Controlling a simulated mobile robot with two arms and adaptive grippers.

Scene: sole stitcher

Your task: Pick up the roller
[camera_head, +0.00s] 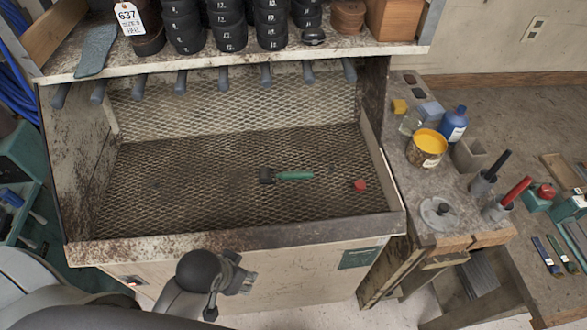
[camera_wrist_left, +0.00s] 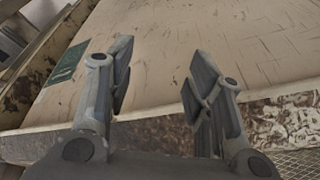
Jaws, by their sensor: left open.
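The roller (camera_head: 288,176) has a green handle and a dark head at its left end. It lies on the mesh floor of the bench tray (camera_head: 200,205), right of the middle. My left gripper (camera_head: 246,279) is outside the tray, in front of and below its front edge, well apart from the roller. In the left wrist view the two fingers (camera_wrist_left: 158,85) stand apart with nothing between them, facing the pale front panel (camera_wrist_left: 200,40). The roller does not show in the left wrist view. My right gripper is in neither view.
A small red object (camera_head: 360,185) lies right of the roller. The tray's worn front edge (camera_head: 240,238) lies between my left gripper and the roller. A shelf (camera_head: 360,48) with black rolls and a row of pegs overhangs the back. A yellow pot (camera_head: 427,148) stands on the right side table.

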